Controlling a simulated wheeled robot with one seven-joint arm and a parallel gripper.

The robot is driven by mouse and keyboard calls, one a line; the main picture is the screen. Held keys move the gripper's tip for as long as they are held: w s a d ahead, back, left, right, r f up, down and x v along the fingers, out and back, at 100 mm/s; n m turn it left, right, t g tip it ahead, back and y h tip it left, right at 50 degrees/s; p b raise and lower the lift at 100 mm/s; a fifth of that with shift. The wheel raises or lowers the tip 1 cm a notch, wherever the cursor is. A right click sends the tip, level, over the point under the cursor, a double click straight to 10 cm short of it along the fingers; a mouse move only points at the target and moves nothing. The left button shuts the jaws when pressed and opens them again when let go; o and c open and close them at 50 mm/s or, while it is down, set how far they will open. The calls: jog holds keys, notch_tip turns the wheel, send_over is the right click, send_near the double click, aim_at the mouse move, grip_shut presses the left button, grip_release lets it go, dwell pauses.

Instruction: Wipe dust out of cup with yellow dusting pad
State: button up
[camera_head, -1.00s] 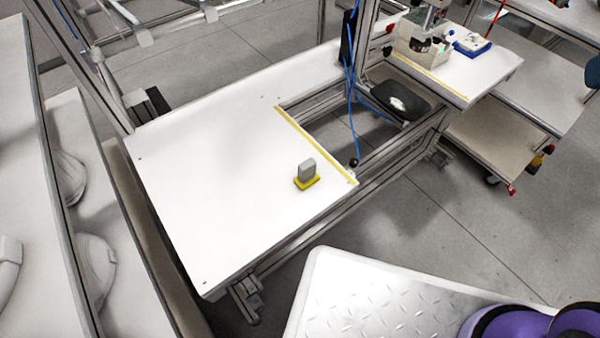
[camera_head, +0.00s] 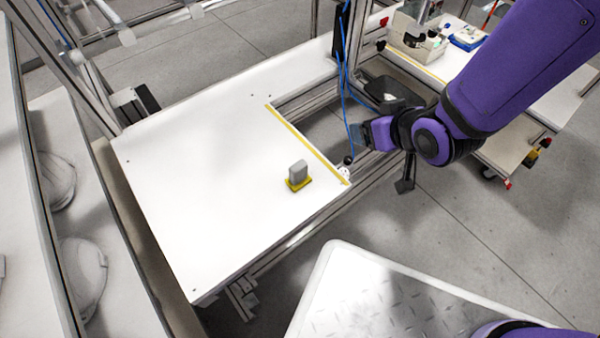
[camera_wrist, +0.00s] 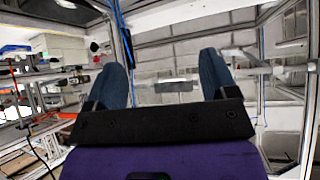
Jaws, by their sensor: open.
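The yellow dusting pad (camera_head: 298,186) lies on the white table, with a grey block-shaped handle (camera_head: 298,170) standing upright on it, close to the table's right edge. No cup can be made out in either view. My gripper (camera_head: 362,135) is off the table's right side, to the right of the pad and apart from it. In the wrist view my gripper (camera_wrist: 172,72) shows two blue-grey fingers spread wide with nothing between them.
The white table (camera_head: 190,180) is otherwise bare, with a yellow strip (camera_head: 305,142) along a cut-out edge. A blue cable (camera_head: 345,90) hangs near my gripper. Helmet shells (camera_head: 82,272) sit on a shelf at the left. A second workstation stands at the back right.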

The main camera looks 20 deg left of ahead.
aim_at(302, 170)
jog(key=s+a+f+n+g+y, duration=0.1)
jog(key=s+a+f+n+y, duration=0.15)
jog(key=s+a+f, duration=0.55)
jog(key=shift+n, duration=0.25)
jog(key=a+f, duration=0.2)
jog(key=w+a+f, duration=0.1)
jog(key=a+f, duration=0.1)
jog(key=f, duration=0.1)
jog(key=w+a+f, duration=0.1)
jog(key=a+f, duration=0.1)
jog(key=f, duration=0.1)
jog(key=shift+w, duration=0.1)
jog(key=shift+c, duration=0.3)
jog(key=c, duration=1)
jog(key=shift+r, duration=0.1)
